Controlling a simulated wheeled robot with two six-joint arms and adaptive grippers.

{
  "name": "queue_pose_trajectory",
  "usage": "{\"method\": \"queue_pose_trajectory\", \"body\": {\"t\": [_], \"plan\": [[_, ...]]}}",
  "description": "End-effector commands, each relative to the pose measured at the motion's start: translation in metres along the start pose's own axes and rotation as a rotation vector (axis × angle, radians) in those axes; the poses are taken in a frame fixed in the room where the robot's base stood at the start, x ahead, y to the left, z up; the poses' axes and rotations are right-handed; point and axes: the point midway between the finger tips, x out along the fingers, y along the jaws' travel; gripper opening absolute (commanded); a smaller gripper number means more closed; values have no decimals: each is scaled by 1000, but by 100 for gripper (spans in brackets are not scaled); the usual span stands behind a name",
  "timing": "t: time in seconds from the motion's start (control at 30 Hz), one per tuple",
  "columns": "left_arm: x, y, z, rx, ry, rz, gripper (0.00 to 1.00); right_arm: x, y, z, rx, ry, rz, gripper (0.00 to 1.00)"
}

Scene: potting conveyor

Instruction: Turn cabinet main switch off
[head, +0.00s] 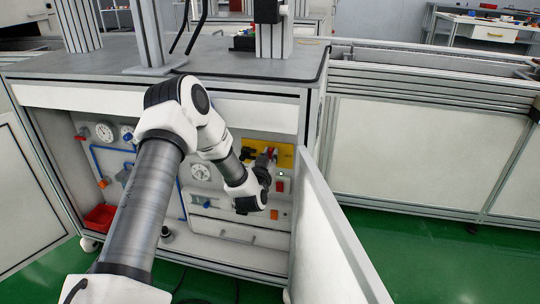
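The open cabinet has a yellow plate (286,158) on its back panel, at the right. A red switch handle (272,152) shows on the plate, partly covered by my gripper, so its exact position cannot be told. My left arm reaches in from the lower left. Its dark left gripper (264,162) is at the plate, right at or just in front of the red handle. The fingers are small and overlap the handle, so I cannot tell whether they touch or grip it. My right gripper is out of view.
The cabinet's open door (335,240) stands just right of the gripper. Gauges (105,131), blue pipes and a red bin (100,217) are inside at left. A red button (280,186) sits below the plate. The worktop (100,62) lies above the opening.

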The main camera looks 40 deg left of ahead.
Motion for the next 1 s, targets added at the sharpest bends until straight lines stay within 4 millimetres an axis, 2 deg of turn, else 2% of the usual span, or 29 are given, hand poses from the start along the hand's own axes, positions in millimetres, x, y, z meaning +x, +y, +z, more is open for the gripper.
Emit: {"method": "queue_pose_trajectory", "body": {"t": [0.47, 0.67, 1.0], "plan": [[1, -2, -2, -65, 6, -1, 0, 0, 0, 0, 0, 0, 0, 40], [1, -4, -2, -184, 7, 0, 0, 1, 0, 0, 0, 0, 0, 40], [1, -10, 1, -491, 8, -1, 0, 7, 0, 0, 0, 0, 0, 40]]}}
